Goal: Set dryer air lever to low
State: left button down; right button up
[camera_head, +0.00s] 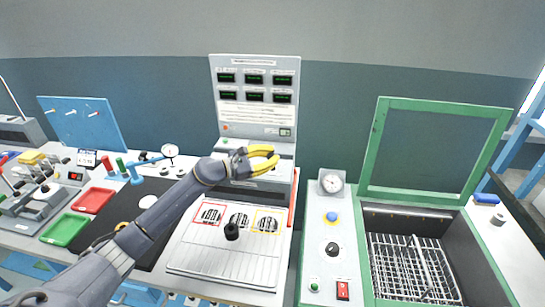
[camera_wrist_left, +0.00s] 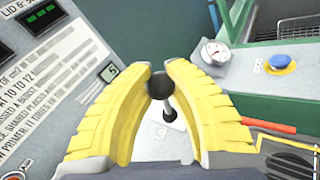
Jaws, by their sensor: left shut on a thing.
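My left gripper (camera_head: 263,161) reaches over the foot of the grey display stand (camera_head: 255,110). Its yellow fingers are shut on the black ball knob of a lever (camera_wrist_left: 162,87), which shows between the fingertips in the left wrist view (camera_wrist_left: 160,74). The lever has a short metal stem that runs down to a dark base (camera_wrist_left: 172,117) on a pale panel. The stem leans in the wrist view. In the head view the gripper hides the lever. Its scale and setting cannot be read. My right gripper is in neither view.
A plate with round vents and a black knob (camera_head: 232,231) lies in front of the stand. To the right are a dial gauge (camera_head: 331,182), a blue button (camera_head: 332,216) and a green-framed open lid (camera_head: 372,150) over a wire basket (camera_head: 400,265). Red and green trays (camera_head: 65,229) stand left.

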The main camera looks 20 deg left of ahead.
pick_arm(q)
jog(key=c, duration=1.5)
grip_release()
jog(key=shift+s+a+r, duration=0.1)
jog(key=shift+s+r, duration=0.05)
jog(key=shift+r, duration=0.1)
jog(key=o, duration=0.4)
jog(key=shift+f, duration=0.15)
jog(key=v, duration=1.2)
